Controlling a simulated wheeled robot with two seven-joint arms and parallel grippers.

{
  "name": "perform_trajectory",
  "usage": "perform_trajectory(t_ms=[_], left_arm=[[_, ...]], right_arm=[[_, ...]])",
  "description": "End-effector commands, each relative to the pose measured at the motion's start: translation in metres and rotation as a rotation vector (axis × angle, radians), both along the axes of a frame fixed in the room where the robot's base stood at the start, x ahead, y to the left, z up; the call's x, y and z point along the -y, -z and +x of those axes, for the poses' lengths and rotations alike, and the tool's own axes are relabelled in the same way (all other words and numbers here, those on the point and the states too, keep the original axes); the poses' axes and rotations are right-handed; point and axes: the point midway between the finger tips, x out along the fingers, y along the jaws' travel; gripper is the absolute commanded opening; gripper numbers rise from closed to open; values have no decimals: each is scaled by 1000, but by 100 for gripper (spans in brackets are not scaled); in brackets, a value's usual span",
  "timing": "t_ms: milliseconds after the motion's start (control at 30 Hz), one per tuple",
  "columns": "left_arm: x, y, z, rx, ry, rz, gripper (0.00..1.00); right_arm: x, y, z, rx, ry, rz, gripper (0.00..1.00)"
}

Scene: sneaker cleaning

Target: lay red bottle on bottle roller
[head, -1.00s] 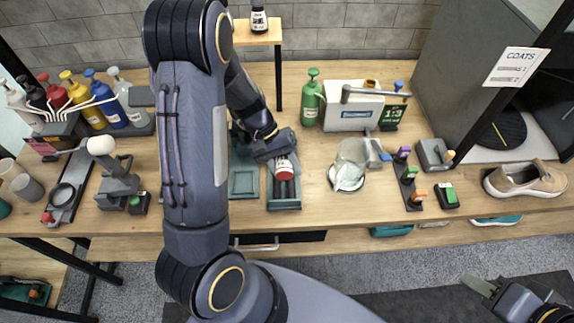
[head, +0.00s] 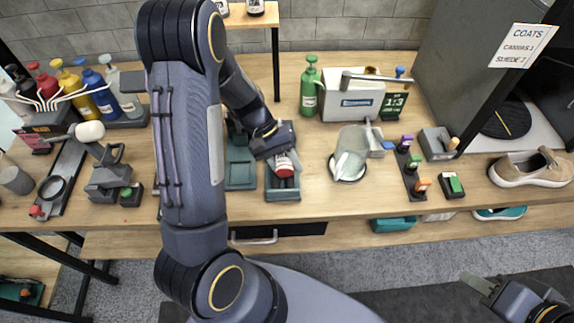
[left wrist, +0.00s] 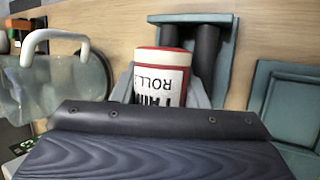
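The red bottle (head: 285,165), with a white lettered label, is between the fingers of my left gripper (head: 285,155). In the left wrist view the grey fingers flank the bottle (left wrist: 160,75) closely on both sides, and the gripper looks shut on it. The bottle roller (head: 283,194) is a teal tray with two dark rollers. The bottle lies lengthwise over the rollers' near part; whether it touches them is unclear. The roller also shows in the left wrist view (left wrist: 190,18). My right gripper (head: 480,285) is at the lower right, off the table; its opening is unclear.
A second teal tray (head: 240,175) is beside the roller. A glass jug (head: 350,155), a green bottle (head: 309,88) and a white box (head: 352,102) stand to the right. A rack of coloured bottles (head: 85,100) is at the left, a sneaker (head: 530,168) at the far right.

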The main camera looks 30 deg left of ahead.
Motion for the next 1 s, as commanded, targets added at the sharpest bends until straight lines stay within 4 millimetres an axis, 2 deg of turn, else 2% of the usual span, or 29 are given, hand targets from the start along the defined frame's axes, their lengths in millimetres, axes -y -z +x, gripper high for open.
perform_trajectory(t_ms=[33,233,333,400,700,1000], left_arm=[[-4,19,-11,-32,1,19,58],[-3,7,-9,-21,0,18,58],[-2,-11,-7,-8,-3,14,65],[0,-28,-6,5,-5,10,65],[28,-92,-48,11,1,4,65],[60,-120,-102,9,2,3,65]], right_arm=[[0,5,0,0,0,0,36],[0,8,0,0,0,0,36],[0,10,0,0,0,0,36],[0,11,0,0,0,0,36],[0,8,0,0,0,0,36],[0,11,0,0,0,0,36]])
